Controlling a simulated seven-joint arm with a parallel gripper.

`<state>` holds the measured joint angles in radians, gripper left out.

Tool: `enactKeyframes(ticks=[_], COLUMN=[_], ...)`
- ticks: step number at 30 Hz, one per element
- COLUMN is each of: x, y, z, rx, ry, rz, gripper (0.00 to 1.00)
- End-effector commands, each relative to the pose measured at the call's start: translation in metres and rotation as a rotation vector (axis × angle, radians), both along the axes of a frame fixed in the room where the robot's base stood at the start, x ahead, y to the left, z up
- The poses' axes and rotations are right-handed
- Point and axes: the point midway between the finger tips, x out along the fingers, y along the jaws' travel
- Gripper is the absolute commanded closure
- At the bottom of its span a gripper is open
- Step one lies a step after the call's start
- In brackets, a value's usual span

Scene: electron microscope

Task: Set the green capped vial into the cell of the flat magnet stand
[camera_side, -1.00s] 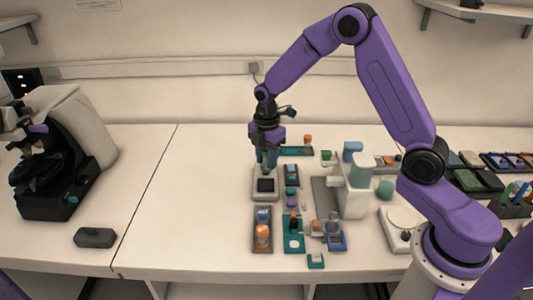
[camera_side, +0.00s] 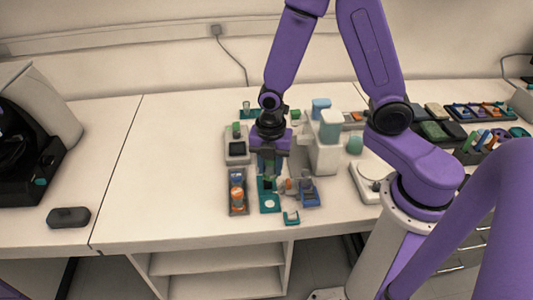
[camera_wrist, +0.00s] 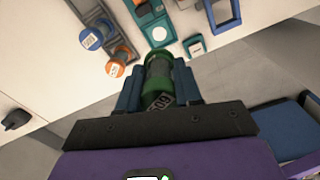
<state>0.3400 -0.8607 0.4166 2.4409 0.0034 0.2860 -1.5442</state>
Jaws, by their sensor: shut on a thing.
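The green capped vial (camera_wrist: 158,80) is clamped between my gripper's fingers in the wrist view, with a printed label on its side. In the side view my gripper (camera_side: 268,165) hangs low over the bench, and its fingers largely hide the vial. A flat teal stand (camera_side: 277,208) with a dark recess and a pale round spot lies just in front of and below my gripper; I take it for the magnet stand. It also shows in the wrist view (camera_wrist: 143,18), beyond the vial and apart from it. My gripper partly covers the stand's back end in the side view.
A dark rack (camera_side: 238,210) with blue and orange capped vials lies left of the stand. A blue holder (camera_side: 309,196) lies right, and a small teal piece (camera_side: 291,218) in front. A grey device (camera_side: 237,157) stands behind left. A white machine (camera_side: 325,150) stands behind right.

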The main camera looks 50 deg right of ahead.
Motion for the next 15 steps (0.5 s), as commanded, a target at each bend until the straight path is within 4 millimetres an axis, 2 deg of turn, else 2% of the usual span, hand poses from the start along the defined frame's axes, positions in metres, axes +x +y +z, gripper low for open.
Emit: enactKeyframes(ticks=[7,15], x=[0.000,0.000], y=[0.000,0.000], z=[-0.033,-0.048], rx=[-0.002,0.000], ry=[0.004,0.001], rz=[-0.002,-0.002], gripper=[0.96,0.96])
